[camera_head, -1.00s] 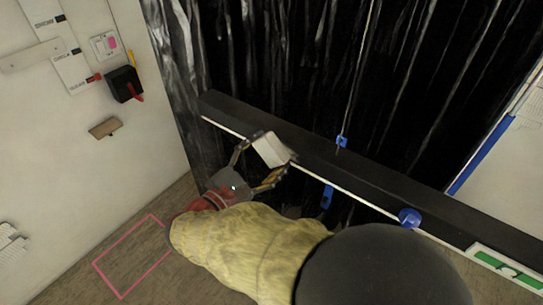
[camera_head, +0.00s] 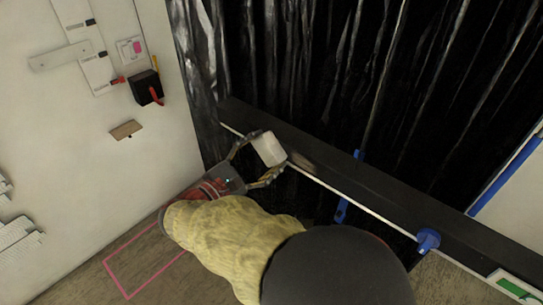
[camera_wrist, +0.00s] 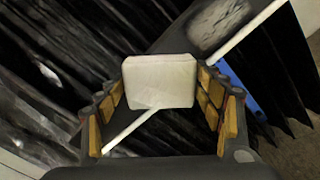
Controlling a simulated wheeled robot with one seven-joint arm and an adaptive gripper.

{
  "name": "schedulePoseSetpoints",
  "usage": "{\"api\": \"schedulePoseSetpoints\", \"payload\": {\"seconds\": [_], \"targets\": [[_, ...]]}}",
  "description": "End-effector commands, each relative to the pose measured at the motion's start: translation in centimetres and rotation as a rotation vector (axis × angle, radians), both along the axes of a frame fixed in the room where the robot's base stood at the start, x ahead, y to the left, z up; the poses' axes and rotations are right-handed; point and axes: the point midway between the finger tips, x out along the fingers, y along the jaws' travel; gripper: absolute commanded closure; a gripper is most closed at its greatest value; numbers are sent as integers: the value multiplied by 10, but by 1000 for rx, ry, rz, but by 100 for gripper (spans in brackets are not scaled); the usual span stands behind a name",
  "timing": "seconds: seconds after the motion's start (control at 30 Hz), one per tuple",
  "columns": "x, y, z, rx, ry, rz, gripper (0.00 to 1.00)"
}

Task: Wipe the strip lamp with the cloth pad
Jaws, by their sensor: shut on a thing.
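The white cloth pad (camera_head: 269,149) is a pale block held between the fingertips of my gripper (camera_head: 262,158). In the wrist view the pad (camera_wrist: 160,80) sits squarely between both fingers. A long dark bar (camera_head: 350,180) with a thin white strip (camera_head: 340,194) along its edge looks like the strip lamp; I cannot tell which part is the lamp itself. The pad overlaps the bar near its left end and hides part of it. Whether they touch is unclear. A greyish smudge (camera_wrist: 220,22) shows on the bar beyond the pad.
Black plastic sheeting (camera_head: 300,60) hangs behind the bar. Blue clamps (camera_head: 428,240) sit along it. The pale wall at left carries a black box with a red handle (camera_head: 146,88) and a small brown block (camera_head: 126,130). A pink outline (camera_head: 122,270) marks the floor.

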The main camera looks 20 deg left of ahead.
Motion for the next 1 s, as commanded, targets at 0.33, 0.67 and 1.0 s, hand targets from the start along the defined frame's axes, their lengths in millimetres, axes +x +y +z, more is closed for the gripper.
{"api": "schedulePoseSetpoints", "payload": {"seconds": [0.33, 0.67, 1.0], "targets": [[2, -3, 0, 0, 0, -1, 53], [-9, -26, 0, 1, 0, -1, 53], [-15, -39, 0, 0, 0, -1, 53]]}}
